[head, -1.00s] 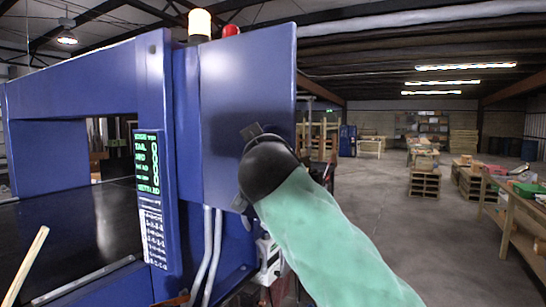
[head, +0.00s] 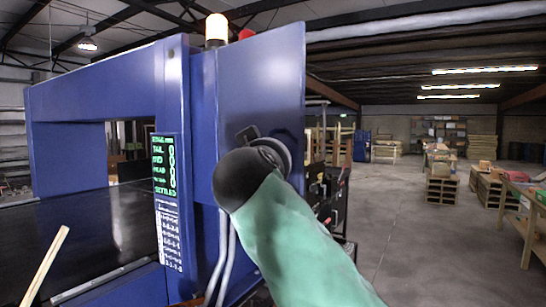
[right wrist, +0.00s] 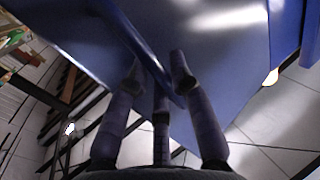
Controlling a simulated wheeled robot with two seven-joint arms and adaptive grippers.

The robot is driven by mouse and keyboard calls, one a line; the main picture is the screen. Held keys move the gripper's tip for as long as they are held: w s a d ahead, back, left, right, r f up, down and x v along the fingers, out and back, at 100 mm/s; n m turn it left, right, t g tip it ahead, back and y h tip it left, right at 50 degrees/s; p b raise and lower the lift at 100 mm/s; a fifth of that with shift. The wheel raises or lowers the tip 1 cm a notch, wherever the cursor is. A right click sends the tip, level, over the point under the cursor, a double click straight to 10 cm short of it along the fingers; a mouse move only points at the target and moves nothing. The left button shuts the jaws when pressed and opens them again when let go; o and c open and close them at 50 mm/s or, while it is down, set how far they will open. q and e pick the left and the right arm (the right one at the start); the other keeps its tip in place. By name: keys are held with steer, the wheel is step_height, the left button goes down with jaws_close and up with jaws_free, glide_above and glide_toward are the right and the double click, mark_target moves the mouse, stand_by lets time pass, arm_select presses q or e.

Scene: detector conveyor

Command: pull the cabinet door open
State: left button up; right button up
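The cabinet door (head: 265,85) is a flat blue panel on the blue machine, right of its display column. My right arm, in a green sleeve, reaches up to it in the head view. Its black wrist hides most of the right gripper (head: 246,134) there. In the right wrist view the right gripper (right wrist: 158,72) has its fingertips apart, with blue surface visible between them. A dark blue bar (right wrist: 134,38), apparently the door handle, slants across between the fingers. Firm contact cannot be made out. My left gripper is not in view.
The blue machine frame (head: 105,88) with a dark conveyor belt (head: 110,215) stands at the left. A lit green display (head: 165,165) is on its column. Pale conduits (head: 222,250) run below the door. Open floor (head: 405,215) and wooden benches lie to the right.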

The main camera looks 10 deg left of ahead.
steer(key=shift+o, duration=0.8)
steer(key=s, duration=1.2)
steer(key=shift+d, duration=0.4)
